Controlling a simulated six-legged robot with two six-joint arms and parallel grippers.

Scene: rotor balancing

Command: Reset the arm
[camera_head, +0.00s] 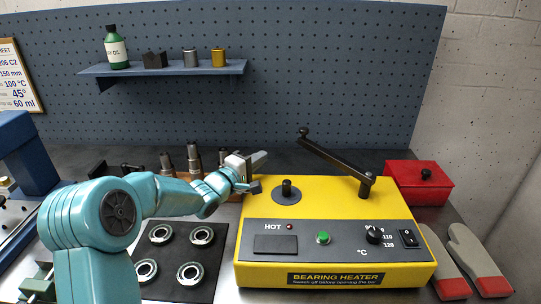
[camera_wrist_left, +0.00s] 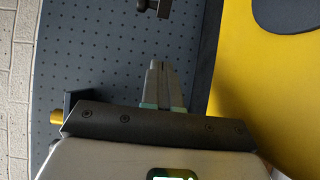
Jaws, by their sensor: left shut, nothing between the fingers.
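My left gripper (camera_head: 262,156) is in the air at the back left of the yellow bearing heater (camera_head: 334,210). Its fingers are shut and empty; they also show together in the left wrist view (camera_wrist_left: 161,66). A dark swing bar (camera_head: 335,156) sits on a post at the heater's right and slants up to the left, its free end raised. The gripper is left of that end and apart from it. A short dark post on a round disc (camera_head: 286,194) stands on the heater's left top, with nothing around it. My right gripper is not in view.
Several bearings lie on a dark mat (camera_head: 205,270) left of the heater. Tool-like posts (camera_head: 194,158) stand behind my forearm. A red box (camera_head: 418,185) and mitts (camera_head: 470,252) are at the right. A shelf (camera_head: 165,70) with a bottle hangs on the pegboard.

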